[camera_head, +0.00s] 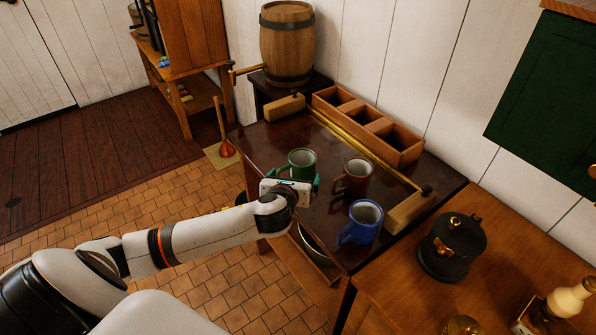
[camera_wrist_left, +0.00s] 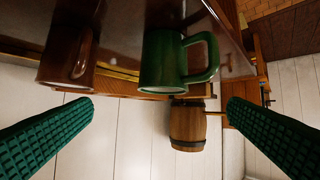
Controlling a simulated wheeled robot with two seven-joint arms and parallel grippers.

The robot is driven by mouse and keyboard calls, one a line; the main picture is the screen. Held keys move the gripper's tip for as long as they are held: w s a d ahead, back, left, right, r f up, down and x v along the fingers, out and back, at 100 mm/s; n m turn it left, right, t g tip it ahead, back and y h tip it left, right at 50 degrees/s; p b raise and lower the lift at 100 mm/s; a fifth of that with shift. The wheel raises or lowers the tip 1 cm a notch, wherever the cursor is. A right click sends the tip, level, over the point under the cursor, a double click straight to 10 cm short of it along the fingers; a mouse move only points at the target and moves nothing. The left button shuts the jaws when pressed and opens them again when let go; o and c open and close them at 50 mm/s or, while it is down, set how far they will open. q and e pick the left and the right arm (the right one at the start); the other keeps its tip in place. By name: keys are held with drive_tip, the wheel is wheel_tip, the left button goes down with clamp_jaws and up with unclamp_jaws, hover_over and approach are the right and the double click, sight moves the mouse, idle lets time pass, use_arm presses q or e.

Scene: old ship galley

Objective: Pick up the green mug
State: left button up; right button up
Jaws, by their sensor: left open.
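The green mug (camera_head: 301,161) stands upright on the dark tabletop, just behind my left gripper in the head view. In the left wrist view the green mug (camera_wrist_left: 164,62) appears ahead, between the two finger lines, with its handle to the right. My left gripper (camera_head: 291,187) is open and empty, its green fingers (camera_wrist_left: 160,113) spread wide and apart from the mug. A brown mug (camera_head: 354,178) stands right of the green one, and a blue mug (camera_head: 362,223) stands nearer the front. My right gripper is not in view.
A wooden divided box (camera_head: 368,126) lies along the wall behind the mugs. A barrel (camera_head: 287,45) stands at the back left. A black lidded pot (camera_head: 452,246) sits on the counter at right. A bowl (camera_head: 314,246) is below the tabletop.

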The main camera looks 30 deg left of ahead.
sight(299, 167)
use_arm(q)
drive_tip(key=shift+m, duration=0.3)
drive_tip(key=x, duration=0.7)
drive_tip(key=shift+a+r+p, duration=0.15)
drive_tip(key=shift+r+p, duration=0.15)
drive_tip(key=shift+p, duration=0.1)
drive_tip(key=x, duration=0.4)
drive_tip(key=shift+w+a+p, duration=0.1)
drive_tip(key=shift+a+p, duration=0.1)
drive_tip(key=shift+p, duration=0.15)
drive_tip(key=shift+w+a+f, duration=0.15)
drive_tip(key=shift+w+f, duration=0.15)
drive_tip(key=shift+w, duration=0.15)
drive_tip(key=shift+c, duration=0.7)
drive_tip(key=shift+r, duration=0.1)
drive_tip(key=c, duration=1.1)
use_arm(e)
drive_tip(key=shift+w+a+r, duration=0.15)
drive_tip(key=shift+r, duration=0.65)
